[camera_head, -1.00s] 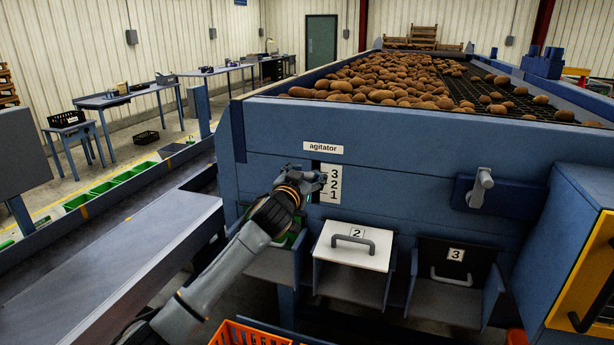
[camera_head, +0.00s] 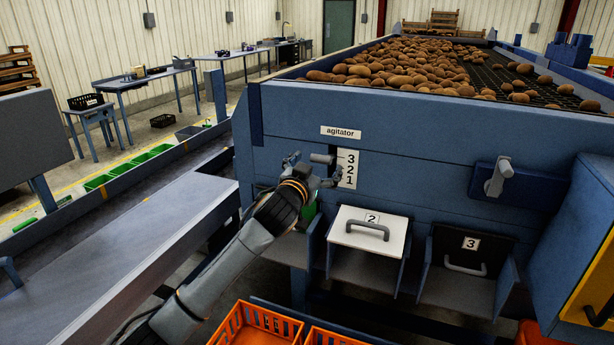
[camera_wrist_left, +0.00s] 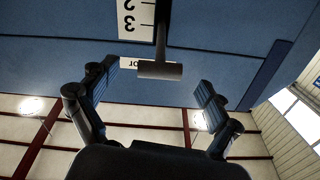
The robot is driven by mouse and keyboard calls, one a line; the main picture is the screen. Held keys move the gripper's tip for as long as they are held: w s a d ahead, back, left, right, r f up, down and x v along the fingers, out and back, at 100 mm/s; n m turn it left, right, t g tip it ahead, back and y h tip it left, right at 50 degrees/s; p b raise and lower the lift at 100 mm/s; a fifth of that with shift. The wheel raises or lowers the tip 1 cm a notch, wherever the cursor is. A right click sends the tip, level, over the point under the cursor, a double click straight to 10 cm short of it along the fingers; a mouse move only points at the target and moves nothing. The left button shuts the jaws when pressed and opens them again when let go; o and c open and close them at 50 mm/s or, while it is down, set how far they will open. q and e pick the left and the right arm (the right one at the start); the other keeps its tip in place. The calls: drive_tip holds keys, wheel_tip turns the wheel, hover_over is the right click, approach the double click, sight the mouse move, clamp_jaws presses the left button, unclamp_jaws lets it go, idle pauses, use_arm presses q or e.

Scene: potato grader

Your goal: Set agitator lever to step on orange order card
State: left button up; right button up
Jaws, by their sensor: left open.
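The agitator lever has a dark bar handle (camera_head: 322,158) on the blue grader front, left of a white scale plate (camera_head: 348,168) marked 3, 2, 1. In the head view the handle looks about level with the 3, but it stands out from the panel, so I cannot tell the exact step. My left gripper (camera_head: 314,170) is open at the lever, fingers spread either side. In the left wrist view the grey handle (camera_wrist_left: 160,70) and its stem show between the open fingers, without clear contact. No orange order card is visible. My right gripper is out of view.
An "agitator" label (camera_head: 341,132) is above the scale. A grey handle (camera_head: 498,176) on a blue block is to the right. Bins 2 (camera_head: 369,236) and 3 (camera_head: 466,266) stick out below. Orange crates (camera_head: 256,326) stand at the bottom. Potatoes (camera_head: 400,70) lie on top.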

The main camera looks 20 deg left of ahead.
use_arm(q)
drive_tip(key=s, duration=0.7)
drive_tip(key=shift+s+a, duration=0.15)
